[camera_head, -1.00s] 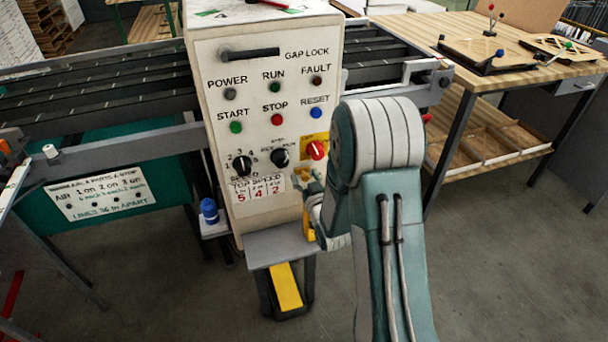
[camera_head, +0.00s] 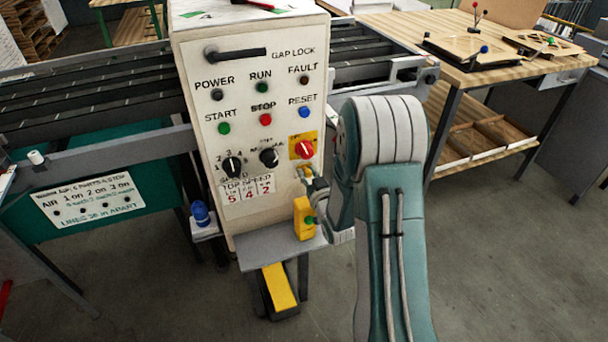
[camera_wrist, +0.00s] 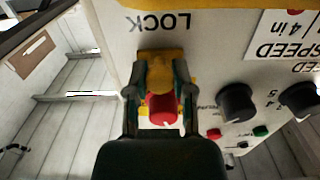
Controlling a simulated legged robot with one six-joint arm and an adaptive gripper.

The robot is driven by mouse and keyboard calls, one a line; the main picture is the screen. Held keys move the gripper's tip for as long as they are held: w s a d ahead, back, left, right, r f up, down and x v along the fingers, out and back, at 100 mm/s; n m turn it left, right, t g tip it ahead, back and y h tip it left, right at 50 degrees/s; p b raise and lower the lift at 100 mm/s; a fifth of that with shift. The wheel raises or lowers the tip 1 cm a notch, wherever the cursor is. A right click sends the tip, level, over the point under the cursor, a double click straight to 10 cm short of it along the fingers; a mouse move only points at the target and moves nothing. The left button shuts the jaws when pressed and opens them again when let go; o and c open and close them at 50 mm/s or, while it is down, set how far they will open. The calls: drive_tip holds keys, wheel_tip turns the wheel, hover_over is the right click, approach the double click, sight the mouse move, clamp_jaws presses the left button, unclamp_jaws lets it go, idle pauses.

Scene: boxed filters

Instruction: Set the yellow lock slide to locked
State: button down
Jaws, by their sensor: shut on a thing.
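The yellow lock slide (camera_wrist: 160,62) is on the cream panel beside the upside-down word LOCK in the wrist view. My gripper (camera_wrist: 160,78) is shut on it, one dark finger on each side. In the head view my gripper (camera_head: 309,182) is at the panel's lower right, just below the red knob (camera_head: 305,149), and the slide (camera_head: 305,171) shows only as a small yellow patch. The red knob (camera_wrist: 163,108) also shows between the fingers in the wrist view. My arm hides the LOCK label in the head view, and I cannot tell the slide's setting.
A yellow box (camera_head: 303,222) with a green button stands on the grey shelf (camera_head: 262,252) just below my gripper. Black dials (camera_head: 232,167) sit left of the red knob. A wooden workbench (camera_head: 425,30) stands right. A conveyor (camera_head: 90,95) runs behind the panel.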

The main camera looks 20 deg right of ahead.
drive_tip(key=shift+c, duration=2.3)
unclamp_jaws()
drive_tip(key=shift+d, duration=0.2)
drive_tip(key=shift+w+d, duration=0.1)
drive_tip(key=s, duration=0.7)
drive_tip(key=shift+s, duration=0.25)
drive_tip(key=s+a+r+g+h, duration=0.1)
drive_tip(key=s+a+r+g, duration=0.15)
drive_tip(key=r, duration=0.25)
drive_tip(key=s+a+r+g, duration=0.1)
drive_tip(key=r+g, duration=0.3)
drive_tip(key=r, duration=0.1)
drive_tip(key=s+a+r+g, duration=0.3)
drive_tip(key=s, duration=0.7)
drive_tip(key=s+a+r+g+y, duration=0.1)
drive_tip(key=s+a+r+g, duration=0.2)
drive_tip(key=s, duration=0.8)
drive_tip(key=shift+a+r, duration=0.25)
drive_tip(key=shift+a, duration=0.1)
